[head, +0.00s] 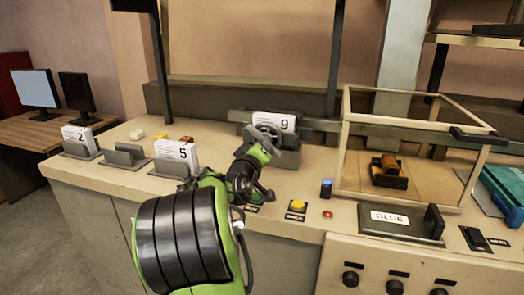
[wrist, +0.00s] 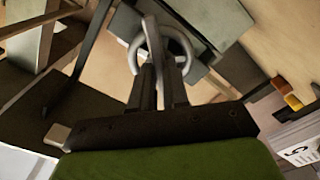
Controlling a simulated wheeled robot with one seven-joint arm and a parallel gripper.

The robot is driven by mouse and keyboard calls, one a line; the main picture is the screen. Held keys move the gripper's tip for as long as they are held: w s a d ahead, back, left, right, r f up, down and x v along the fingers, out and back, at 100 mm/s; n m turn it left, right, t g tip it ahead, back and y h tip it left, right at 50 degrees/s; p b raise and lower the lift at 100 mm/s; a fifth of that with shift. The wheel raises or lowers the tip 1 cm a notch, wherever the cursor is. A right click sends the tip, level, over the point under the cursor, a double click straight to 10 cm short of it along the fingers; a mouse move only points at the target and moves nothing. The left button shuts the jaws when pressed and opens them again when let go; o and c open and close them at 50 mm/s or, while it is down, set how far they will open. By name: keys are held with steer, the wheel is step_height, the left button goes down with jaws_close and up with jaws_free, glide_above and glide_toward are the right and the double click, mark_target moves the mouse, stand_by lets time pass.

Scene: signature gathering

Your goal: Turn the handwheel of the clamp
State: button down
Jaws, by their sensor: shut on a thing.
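The handwheel (wrist: 187,45) of the clamp is a grey ring with a spoke, at the top middle of the wrist view. My gripper (wrist: 162,66) reaches up to it, with its two dark fingers close together on the wheel's near part and spoke. In the head view my gripper (head: 262,146) is at the middle of the bench, in front of the clamp. The handwheel (head: 270,129) shows partly there, just above the gripper.
A paper marked 9 (head: 274,121) stands behind the clamp. Papers marked 5 (head: 177,155) and 2 (head: 78,139) stand in holders to the left. A glass-sided case (head: 343,150) is close on the right. A yellow button (head: 298,205) and a blue item (head: 326,188) are in front.

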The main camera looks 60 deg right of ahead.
steer(key=shift+f, duration=0.15)
steer(key=c, duration=1.1)
jaws_free()
steer(key=a, duration=0.5)
steer(key=s+a, duration=0.1)
steer(key=a, duration=0.4)
steer(key=s+a, duration=0.1)
steer(key=a, duration=0.4)
steer(key=shift+s+a, duration=0.25)
steer(key=shift+a, duration=0.1)
